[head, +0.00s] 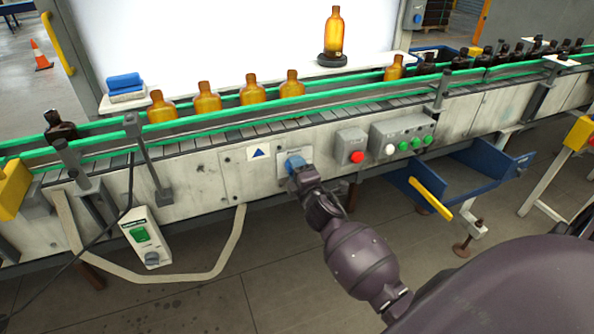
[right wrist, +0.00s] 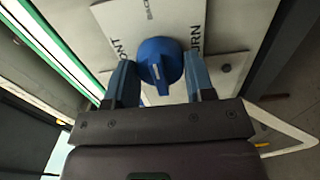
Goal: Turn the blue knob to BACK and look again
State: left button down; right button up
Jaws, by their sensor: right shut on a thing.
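The blue knob (head: 293,163) sits on a pale plate on the front panel of the conveyor. My right gripper (head: 297,173) is at it, partly covering it in the head view. In the right wrist view the knob (right wrist: 160,64) is between the two fingers of my right gripper (right wrist: 161,80), which is shut on it. A small white mark shows on the knob, on the side towards the gripper. The plate (right wrist: 118,22) carries lettering ending "ONT" at left and "URN" at right, with small, hard-to-read lettering at the top. My left gripper is out of view.
Right of the knob are a red-button box (head: 350,147) and a box with white and green buttons (head: 403,137). Amber bottles (head: 253,90) stand on the conveyor; one bottle (head: 334,32) stands on a dark round base behind. A blue tray (head: 470,175) juts out at right.

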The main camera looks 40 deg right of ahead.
jog(key=o, duration=0.9)
jog(key=shift+s, duration=0.15)
jog(key=v, duration=1)
jog(key=shift+s, duration=0.3)
jog(key=s+a+f+m+g+y, duration=0.1)
jog(key=s+a+f+m+g, duration=0.1)
jog(key=s+f+m, duration=0.2)
jog(key=s+a+f+m+g+y, duration=0.1)
jog(key=s+a+f+m+g, duration=0.1)
jog(key=s+f+m, duration=0.3)
jog(key=s+a+f+m+g+y, duration=0.2)
jog(key=s+a+f+m, duration=0.2)
jog(key=s, duration=0.6)
jog(key=shift+s+f+m, duration=0.2)
jog(key=shift+f+m, duration=0.1)
jog(key=shift+f, duration=0.3)
jog(key=shift+s+f+m, duration=0.2)
jog(key=shift+f+m, duration=0.1)
jog(key=shift+f, duration=0.25)
